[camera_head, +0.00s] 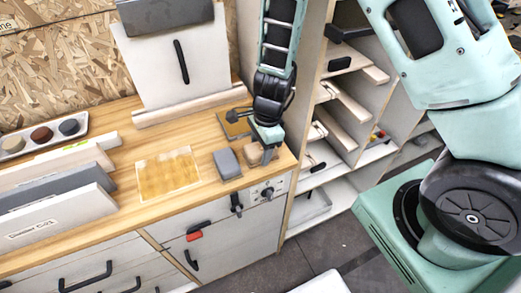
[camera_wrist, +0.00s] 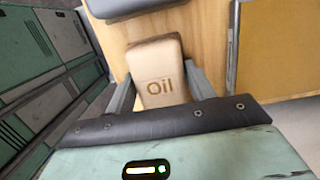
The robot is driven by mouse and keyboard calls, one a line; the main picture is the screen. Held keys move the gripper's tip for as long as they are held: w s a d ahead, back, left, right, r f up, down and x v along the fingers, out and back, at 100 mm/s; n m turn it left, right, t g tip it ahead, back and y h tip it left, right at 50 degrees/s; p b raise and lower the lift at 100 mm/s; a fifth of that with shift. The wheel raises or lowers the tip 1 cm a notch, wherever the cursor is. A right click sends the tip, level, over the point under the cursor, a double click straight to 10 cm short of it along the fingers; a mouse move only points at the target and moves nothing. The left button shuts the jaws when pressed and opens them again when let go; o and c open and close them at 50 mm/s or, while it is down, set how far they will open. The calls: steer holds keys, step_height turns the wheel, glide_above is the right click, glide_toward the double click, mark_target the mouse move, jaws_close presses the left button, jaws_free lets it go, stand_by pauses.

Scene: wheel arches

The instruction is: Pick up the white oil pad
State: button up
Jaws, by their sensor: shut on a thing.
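The oil pad is a pale cream block with "Oil" printed on its top. It shows in the wrist view (camera_wrist: 161,62) between the two grey fingers of my gripper (camera_wrist: 160,80), one finger at each side. In the head view the oil pad (camera_head: 254,155) is at the right end of the wooden bench, just under my gripper (camera_head: 267,143). My gripper is shut on it. The pad's far side is partly hidden by the gripper in the head view. I cannot tell if it is clear of the bench top.
A grey pad (camera_head: 227,163) sits close to the left on the wooden bench (camera_head: 120,180). A yellowish wood panel (camera_head: 167,174) lies farther left. Upright boards (camera_head: 60,215) stand at the left. A shelf unit (camera_head: 345,110) rises beside the bench's right end.

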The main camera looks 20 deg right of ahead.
mark_target(260, 147)
step_height(260, 147, up, 11)
steer(key=shift+f+p, duration=0.2)
steer(key=shift+p, duration=0.85)
steer(key=o, duration=0.4)
steer(key=shift+c, duration=1)
